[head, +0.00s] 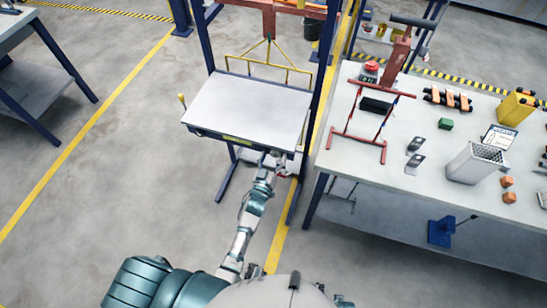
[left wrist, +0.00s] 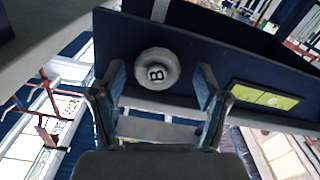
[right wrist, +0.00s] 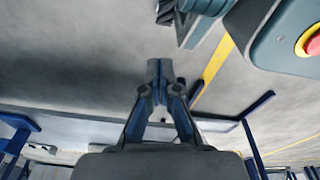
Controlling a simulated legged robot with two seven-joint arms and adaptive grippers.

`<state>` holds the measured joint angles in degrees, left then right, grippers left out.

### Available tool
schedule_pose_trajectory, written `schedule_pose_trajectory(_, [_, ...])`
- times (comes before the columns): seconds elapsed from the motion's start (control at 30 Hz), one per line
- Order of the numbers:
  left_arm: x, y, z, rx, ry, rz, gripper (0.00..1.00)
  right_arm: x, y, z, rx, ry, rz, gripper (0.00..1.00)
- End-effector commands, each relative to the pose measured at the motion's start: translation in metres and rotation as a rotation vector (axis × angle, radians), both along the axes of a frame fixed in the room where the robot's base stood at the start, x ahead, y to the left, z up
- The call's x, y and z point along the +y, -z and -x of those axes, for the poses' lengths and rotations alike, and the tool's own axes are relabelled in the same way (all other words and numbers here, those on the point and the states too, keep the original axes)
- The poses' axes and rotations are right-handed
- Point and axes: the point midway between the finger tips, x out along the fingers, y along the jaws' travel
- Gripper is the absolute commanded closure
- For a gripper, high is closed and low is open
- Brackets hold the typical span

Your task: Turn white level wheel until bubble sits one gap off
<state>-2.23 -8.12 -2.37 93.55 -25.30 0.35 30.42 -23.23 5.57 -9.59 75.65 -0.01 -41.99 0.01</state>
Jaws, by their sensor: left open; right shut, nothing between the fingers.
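The white level wheel (left wrist: 157,70), marked with a letter B, sits on the dark blue front edge of the tilting table. My left gripper (left wrist: 160,80) is open, with one finger on each side of the wheel; contact is not clear. The yellow-green level vial (left wrist: 265,97) is on the same edge, right of the wheel. Its bubble is a small pale spot near the middle; the exact gap is too small to read. In the head view, my left gripper (head: 274,160) reaches the table's front right corner. My right gripper (right wrist: 160,78) is shut and empty, over open floor.
A workbench (head: 400,190) at right holds a red rack, small blocks and a grey bin.

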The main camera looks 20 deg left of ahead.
Motion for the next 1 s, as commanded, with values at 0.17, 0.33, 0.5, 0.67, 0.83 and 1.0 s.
schedule_pose_trajectory(0.17, [-0.001, 0.000, 0.000, 0.000, 0.001, 0.000, 0.63, 0.002, 0.001, 0.002, 0.003, 0.000, -0.003, 1.00])
schedule_pose_trajectory(0.33, [0.000, 0.000, 0.000, 0.000, 0.000, -0.001, 0.85, 0.002, 0.001, 0.002, 0.003, -0.002, -0.003, 1.00])
schedule_pose_trajectory(0.5, [-0.001, -0.002, 0.000, -0.003, 0.000, -0.101, 0.86, 0.004, 0.007, 0.011, 0.008, -0.003, -0.006, 1.00])
schedule_pose_trajectory(0.67, [-0.001, 0.000, 0.000, -0.005, 0.001, -0.130, 0.86, 0.002, 0.009, 0.011, 0.005, -0.004, -0.005, 1.00])
schedule_pose_trajectory(0.83, [-0.001, 0.000, 0.000, -0.004, 0.000, -0.129, 0.43, 0.001, 0.009, 0.011, 0.005, -0.004, -0.004, 1.00])
schedule_pose_trajectory(1.0, [-0.001, 0.000, 0.000, -0.005, 0.000, -0.129, 0.26, 0.001, 0.009, 0.011, 0.006, -0.003, -0.003, 1.00])
